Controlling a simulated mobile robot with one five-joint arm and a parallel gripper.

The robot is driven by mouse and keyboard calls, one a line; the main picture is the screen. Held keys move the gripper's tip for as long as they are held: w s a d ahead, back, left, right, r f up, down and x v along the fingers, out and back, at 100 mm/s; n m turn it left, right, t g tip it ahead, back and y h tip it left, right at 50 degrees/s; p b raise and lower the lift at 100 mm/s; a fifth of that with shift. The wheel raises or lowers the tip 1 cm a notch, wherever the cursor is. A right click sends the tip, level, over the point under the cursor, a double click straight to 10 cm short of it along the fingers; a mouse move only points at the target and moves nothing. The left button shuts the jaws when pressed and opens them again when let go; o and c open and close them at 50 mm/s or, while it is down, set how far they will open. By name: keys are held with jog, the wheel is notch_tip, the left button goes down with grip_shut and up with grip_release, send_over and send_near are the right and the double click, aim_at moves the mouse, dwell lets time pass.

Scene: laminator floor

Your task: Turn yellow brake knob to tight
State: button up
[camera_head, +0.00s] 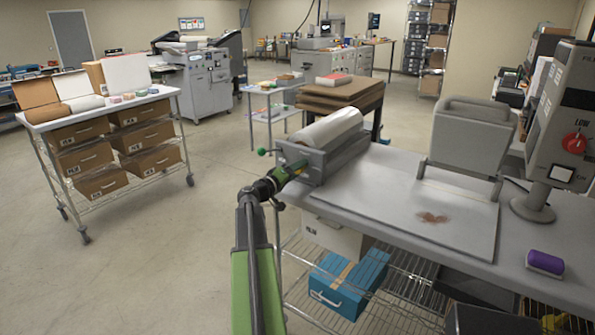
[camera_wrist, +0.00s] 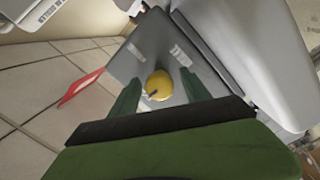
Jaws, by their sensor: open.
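The yellow brake knob (camera_wrist: 158,85) shows in the wrist view, on a grey end plate (camera_wrist: 140,64). It is round, with a short dark mark towards its lower left. Two small pale labels sit on the plate above it, too blurred to read. My gripper (camera_wrist: 160,76) is open, with one green finger on each side of the knob; I cannot tell whether they touch it. In the head view my gripper (camera_head: 291,173) is at the near left end of the grey roll stand (camera_head: 340,160), where the knob is mostly hidden. A white roll (camera_head: 330,128) lies on the stand.
A green ball-ended lever (camera_head: 262,152) sticks out close to my gripper. The bench (camera_head: 400,170) holds a flat plate (camera_head: 455,215), a grey machine with a red dial (camera_head: 574,143) and a purple block (camera_head: 545,263). A cart (camera_head: 110,110) stands left, with clear floor between.

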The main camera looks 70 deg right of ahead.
jog(key=shift+s+d, duration=0.1)
jog(key=shift+d, duration=0.15)
jog(key=shift+c, duration=0.3)
grip_shut()
jog(key=shift+n, duration=0.7)
jog(key=shift+o, duration=0.3)
grip_release()
